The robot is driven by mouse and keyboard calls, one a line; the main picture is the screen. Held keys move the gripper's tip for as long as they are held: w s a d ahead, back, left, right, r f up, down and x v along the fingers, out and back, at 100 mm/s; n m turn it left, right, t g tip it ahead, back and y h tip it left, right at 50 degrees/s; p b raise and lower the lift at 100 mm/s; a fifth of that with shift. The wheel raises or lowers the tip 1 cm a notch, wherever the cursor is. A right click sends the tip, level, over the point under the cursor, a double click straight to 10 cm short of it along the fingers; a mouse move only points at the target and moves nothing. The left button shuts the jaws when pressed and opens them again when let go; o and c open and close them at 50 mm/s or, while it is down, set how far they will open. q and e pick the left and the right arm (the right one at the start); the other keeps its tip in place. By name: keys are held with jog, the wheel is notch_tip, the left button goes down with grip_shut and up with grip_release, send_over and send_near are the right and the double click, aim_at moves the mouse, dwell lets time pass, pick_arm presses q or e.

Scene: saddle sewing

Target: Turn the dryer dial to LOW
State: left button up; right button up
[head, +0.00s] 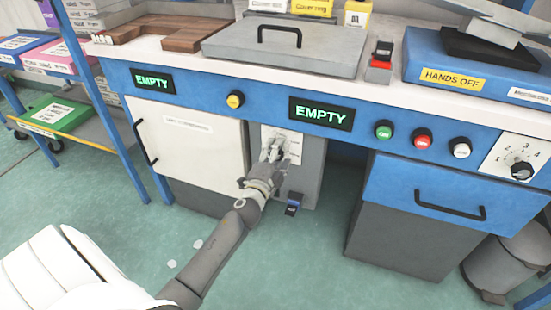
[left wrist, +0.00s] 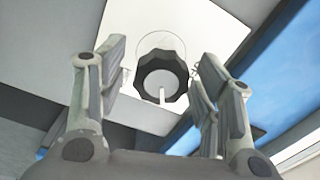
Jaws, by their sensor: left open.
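The dryer dial (left wrist: 161,80) is a dark faceted knob with a pale face on a white plate (left wrist: 205,35) in the left wrist view. Its white pointer mark is toward the bottom of that picture. Lettering around it is too small to read. In the head view the plate (head: 294,146) shows on the grey box under the counter, and my gripper hides the dial. My left gripper (head: 273,148) is in front of the plate. In the left wrist view its fingers (left wrist: 162,68) are apart, one on each side of the knob; contact cannot be told. My right gripper is out of view.
A white cabinet door (head: 190,140) is left of the grey box. A blue-black switch (head: 293,204) sticks out below it. A blue drawer (head: 440,195) is to the right. Above are a yellow button (head: 235,99) and an EMPTY display (head: 321,114). Open floor lies in front.

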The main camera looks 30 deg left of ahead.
pick_arm(q)
jog(key=v, duration=1.2)
